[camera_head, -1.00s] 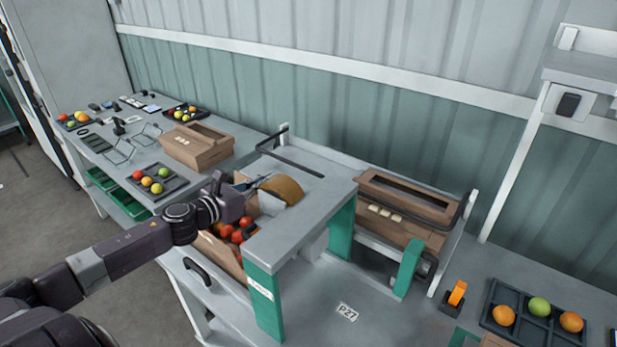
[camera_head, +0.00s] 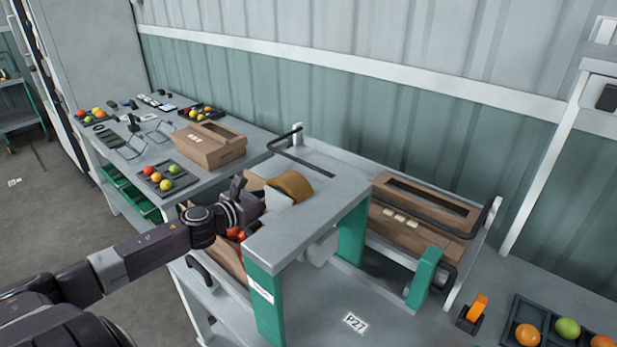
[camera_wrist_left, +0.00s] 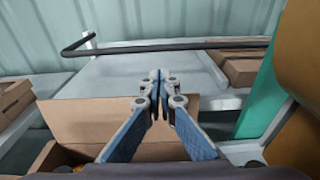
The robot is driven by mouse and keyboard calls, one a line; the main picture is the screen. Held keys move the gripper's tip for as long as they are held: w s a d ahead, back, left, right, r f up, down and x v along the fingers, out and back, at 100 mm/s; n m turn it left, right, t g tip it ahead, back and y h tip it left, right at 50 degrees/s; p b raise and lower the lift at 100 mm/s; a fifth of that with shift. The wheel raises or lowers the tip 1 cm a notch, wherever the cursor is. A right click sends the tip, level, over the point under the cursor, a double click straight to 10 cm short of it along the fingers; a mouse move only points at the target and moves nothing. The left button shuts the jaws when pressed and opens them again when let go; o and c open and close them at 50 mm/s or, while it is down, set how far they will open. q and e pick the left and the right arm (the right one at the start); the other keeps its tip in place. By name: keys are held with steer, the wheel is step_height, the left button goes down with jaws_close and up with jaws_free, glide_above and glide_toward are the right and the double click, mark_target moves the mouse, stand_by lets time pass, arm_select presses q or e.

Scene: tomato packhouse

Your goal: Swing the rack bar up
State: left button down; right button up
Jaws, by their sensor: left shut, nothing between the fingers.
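A dark bar (camera_head: 300,165), bent at its left end, runs low over the back of the grey rack surface. It also shows in the left wrist view (camera_wrist_left: 175,46), beyond my fingers. A similar dark bar (camera_head: 432,219) lies across the cardboard box at the right; I cannot tell which one is the rack bar. My left gripper (camera_wrist_left: 157,82) is shut and empty, pointing toward the first bar but apart from it. In the head view its fingers are partly hidden beside the tan roll. My right gripper is not in view.
The tan roll (camera_head: 294,184) is close beside my left gripper. An open carton (camera_head: 228,258) with red tomatoes is below it. The bench (camera_head: 315,315) in front is mostly clear.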

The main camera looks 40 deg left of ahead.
arm_select(q)
steer(key=shift+w+d+f+p, duration=0.15)
steer(key=shift+w+f+p, duration=0.2)
steer(key=shift+w, duration=1.3)
steer(key=shift+w+d+f+p, duration=0.1)
steer(key=shift+w+p, duration=0.4)
steer(key=shift+w, duration=1.1)
steer(key=shift+w+d+f+p, duration=0.15)
steer(key=shift+w+f+p, duration=0.2)
steer(key=shift+w, duration=1.3)
steer(key=shift+r, duration=0.2)
